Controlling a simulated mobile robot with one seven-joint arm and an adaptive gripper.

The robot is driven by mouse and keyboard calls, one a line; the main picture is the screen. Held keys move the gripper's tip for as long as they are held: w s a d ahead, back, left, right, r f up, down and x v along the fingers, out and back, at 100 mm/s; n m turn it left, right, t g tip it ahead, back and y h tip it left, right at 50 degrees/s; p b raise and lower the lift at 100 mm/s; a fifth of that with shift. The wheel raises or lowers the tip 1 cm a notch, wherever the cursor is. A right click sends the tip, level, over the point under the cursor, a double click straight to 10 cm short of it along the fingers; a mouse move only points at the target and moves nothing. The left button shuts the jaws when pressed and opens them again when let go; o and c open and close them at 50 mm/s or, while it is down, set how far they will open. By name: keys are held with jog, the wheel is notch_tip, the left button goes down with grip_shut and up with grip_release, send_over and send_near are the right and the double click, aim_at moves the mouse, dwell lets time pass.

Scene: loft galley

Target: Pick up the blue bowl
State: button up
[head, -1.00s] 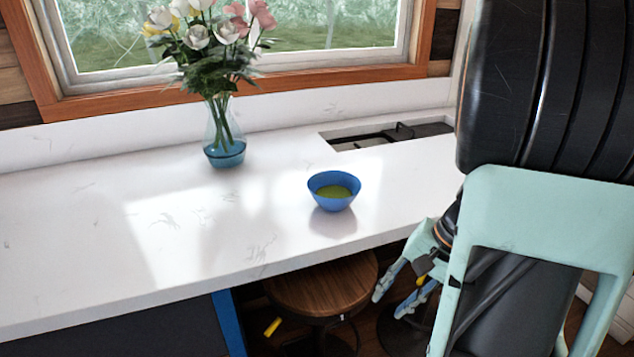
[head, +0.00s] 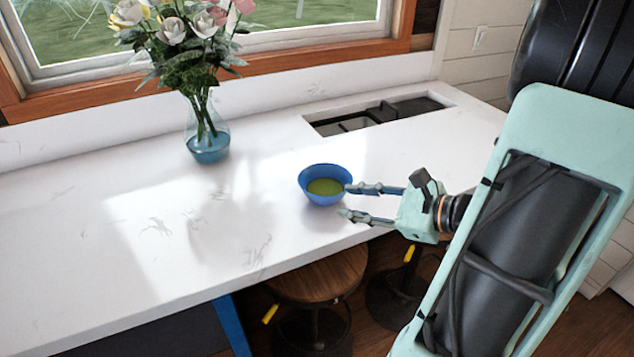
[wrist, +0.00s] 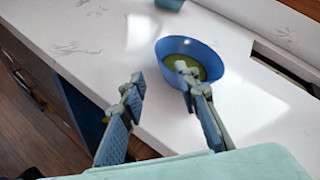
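The blue bowl (head: 324,187) stands upright on the white counter near its front edge, with something green inside. My gripper (head: 357,201) is open, with its two fingers pointing left. In the head view the far fingertip is at the bowl's right side and the near one is in front of it, closer to the counter's edge. In the wrist view the bowl (wrist: 187,60) is beyond the right finger, whose tip overlaps the bowl's near side. The left finger of my gripper (wrist: 158,82) is clear of the bowl. I cannot tell whether the right finger touches it.
A glass vase of flowers (head: 208,146) stands at the back left of the white counter (head: 130,225). A recessed hob (head: 378,115) is behind the bowl. Wooden stools (head: 318,278) are under the front edge. The counter left of the bowl is clear.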

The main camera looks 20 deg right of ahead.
aim_at(315, 197)
jog(key=x, duration=0.5)
jog(key=p+x, duration=0.1)
jog(key=x, duration=0.4)
jog(key=shift+w+a+r, duration=0.1)
jog(key=shift+w+a, duration=0.05)
jog(key=shift+w, duration=0.25)
jog(key=shift+c, duration=0.4)
grip_shut()
